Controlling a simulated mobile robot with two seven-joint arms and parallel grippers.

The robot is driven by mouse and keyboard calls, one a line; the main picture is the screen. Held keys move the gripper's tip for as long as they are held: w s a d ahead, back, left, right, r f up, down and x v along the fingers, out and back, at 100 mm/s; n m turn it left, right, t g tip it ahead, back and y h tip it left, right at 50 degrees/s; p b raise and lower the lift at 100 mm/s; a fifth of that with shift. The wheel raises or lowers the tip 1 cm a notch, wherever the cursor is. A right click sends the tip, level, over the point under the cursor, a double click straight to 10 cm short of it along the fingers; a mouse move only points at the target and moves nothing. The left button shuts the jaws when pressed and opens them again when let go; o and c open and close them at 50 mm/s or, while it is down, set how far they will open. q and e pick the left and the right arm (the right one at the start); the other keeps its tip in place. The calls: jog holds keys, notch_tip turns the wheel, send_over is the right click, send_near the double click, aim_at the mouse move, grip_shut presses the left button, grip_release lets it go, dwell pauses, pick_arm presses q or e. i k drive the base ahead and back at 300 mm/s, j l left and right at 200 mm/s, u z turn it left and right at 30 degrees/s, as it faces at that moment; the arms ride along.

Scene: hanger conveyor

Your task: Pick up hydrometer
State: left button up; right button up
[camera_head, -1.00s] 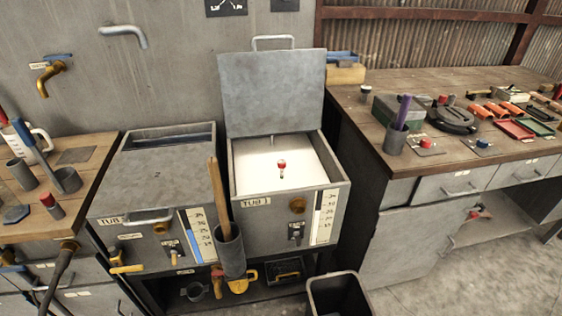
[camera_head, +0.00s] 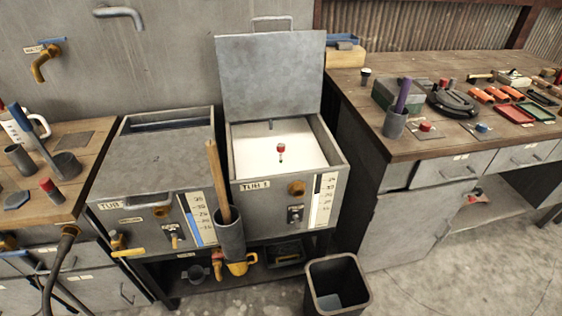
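A small thing with a red top and a thin dark stem (camera_head: 281,151), which looks like the hydrometer, stands upright in the white contents of the open tub marked TUB 1 (camera_head: 338,162). Its lower part is hidden below the white surface. The lid (camera_head: 268,75) of this tub is raised and stands upright behind it. Neither of my grippers is in view.
A second tub (camera_head: 152,173) with its lid mostly closed stands to the left. A holder (camera_head: 231,238) with a wooden handle hangs in front between the tubs. A dark bin (camera_head: 337,262) stands on the floor. A cluttered workbench (camera_head: 365,118) is on the right, another bench (camera_head: 85,148) on the left.

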aim_at(280, 146)
jog(key=i+j, duration=0.1)
jog(key=j, duration=0.3)
jog(key=j+u, duration=0.1)
jog(key=j, duration=0.35)
jog(key=i+j, duration=0.2)
jog(key=j, duration=0.2)
jog(key=i+j+u, duration=0.1)
jog(key=j, duration=0.3)
jog(key=k+l+z, duration=0.1)
jog(key=k+l, duration=0.25)
jog(key=i+j+u, duration=0.1)
jog(key=i+j, duration=0.3)
